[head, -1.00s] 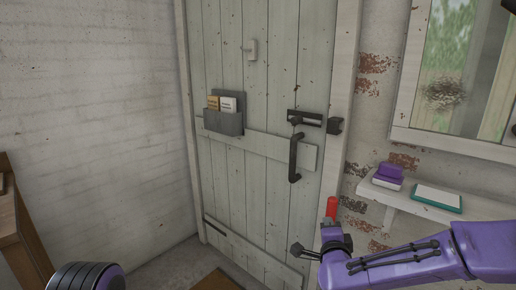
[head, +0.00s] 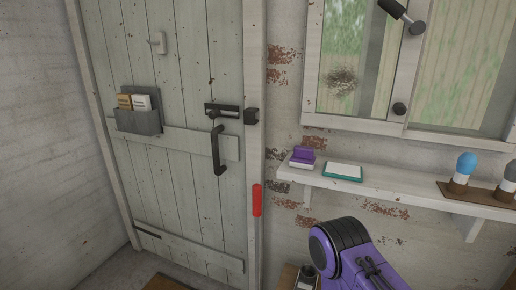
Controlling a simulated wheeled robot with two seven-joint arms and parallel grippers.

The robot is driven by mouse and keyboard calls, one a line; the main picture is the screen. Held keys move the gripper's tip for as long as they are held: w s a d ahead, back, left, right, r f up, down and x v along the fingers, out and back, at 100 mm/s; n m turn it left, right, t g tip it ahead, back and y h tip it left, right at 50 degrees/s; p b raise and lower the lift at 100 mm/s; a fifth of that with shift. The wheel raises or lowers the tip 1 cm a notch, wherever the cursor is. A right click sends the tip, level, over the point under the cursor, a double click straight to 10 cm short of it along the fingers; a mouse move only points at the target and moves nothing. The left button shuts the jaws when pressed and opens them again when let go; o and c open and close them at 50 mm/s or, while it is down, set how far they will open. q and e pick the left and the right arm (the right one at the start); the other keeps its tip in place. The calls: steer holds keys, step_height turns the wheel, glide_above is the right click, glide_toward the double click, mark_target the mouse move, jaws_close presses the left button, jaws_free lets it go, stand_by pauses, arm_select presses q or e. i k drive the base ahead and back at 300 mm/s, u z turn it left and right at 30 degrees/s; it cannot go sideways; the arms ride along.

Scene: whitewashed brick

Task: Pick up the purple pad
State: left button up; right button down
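The purple pad (head: 303,154) is a small purple block with a paler lower part, on the white wall shelf (head: 400,183) near its left end. Nothing holds it, and it stands just left of a flat teal-edged pad with a white top (head: 343,171). My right arm shows at the bottom centre as a purple link with a black joint, below and in front of the shelf and apart from the pad. I cannot make out its gripper in this view. My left arm and gripper are out of view.
Further right on the shelf, a brown holder (head: 449,191) carries bulb-like items, one with a blue top. A window (head: 420,70) is above the shelf. The door (head: 165,130) is left, with a black handle (head: 218,150). A red cylinder (head: 256,200) is at the door frame.

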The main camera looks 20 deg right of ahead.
mark_target(302, 157)
steer(key=z, duration=1.25)
steer(key=k, duration=1.05)
steer(key=u, duration=0.75)
steer(key=i, duration=1)
steer(key=z, duration=0.35)
